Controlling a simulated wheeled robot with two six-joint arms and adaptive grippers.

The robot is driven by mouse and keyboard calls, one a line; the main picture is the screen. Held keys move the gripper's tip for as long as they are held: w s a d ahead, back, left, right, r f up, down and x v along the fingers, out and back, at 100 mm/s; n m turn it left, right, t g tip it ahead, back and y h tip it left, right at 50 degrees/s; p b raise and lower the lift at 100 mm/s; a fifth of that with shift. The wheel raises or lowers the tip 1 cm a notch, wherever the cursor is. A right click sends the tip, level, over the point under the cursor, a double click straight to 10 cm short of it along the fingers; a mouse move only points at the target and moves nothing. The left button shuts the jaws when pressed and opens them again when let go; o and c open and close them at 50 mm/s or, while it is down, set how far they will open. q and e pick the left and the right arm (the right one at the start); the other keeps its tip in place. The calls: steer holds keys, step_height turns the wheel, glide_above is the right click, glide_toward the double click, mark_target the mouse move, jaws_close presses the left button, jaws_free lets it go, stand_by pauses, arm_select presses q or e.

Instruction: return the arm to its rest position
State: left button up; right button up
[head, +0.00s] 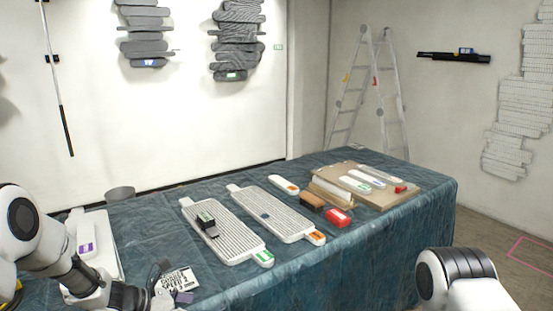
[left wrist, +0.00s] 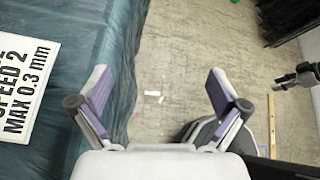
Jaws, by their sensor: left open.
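My left gripper (head: 170,297) is at the bottom left of the head view, by the table's near edge. In the left wrist view its two purple-lined fingers (left wrist: 160,85) stand wide apart with nothing between them; bare floor shows beyond. A white card with black print (head: 177,281) lies on the blue table cover close to the gripper. The card also shows at the left of the left wrist view (left wrist: 20,85), apart from the fingers. My right arm shows only as a white and black link at the bottom right; its gripper is not in the head view.
The blue-covered table (head: 390,245) holds two ribbed white boards (head: 228,232) (head: 275,215), a dark block (head: 207,225), a red block (head: 339,217) and a wooden board (head: 400,200). A stepladder (head: 368,90) stands behind.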

arm_select(q)
steer(key=s+d+f+n+g+y, duration=0.2)
steer(key=s+d+f+n+y, duration=0.15)
steer(key=s+f+n, duration=1.4)
steer(key=s+a+f+n+g+y, duration=0.1)
steer(key=s+a+n+g+y, duration=0.1)
steer(key=s+n, duration=0.7)
steer(key=s+a+f+n+g+y, duration=0.1)
steer(key=s+a+n+y, duration=0.4)
steer(key=n, duration=1.4)
steer(key=shift+s+a+f+g+p, duration=0.2)
steer(key=shift+s+a+g+p, duration=0.2)
steer(key=shift+s+a, duration=1.35)
steer(key=shift+s+d, duration=0.5)
steer(key=shift+d, duration=0.05)
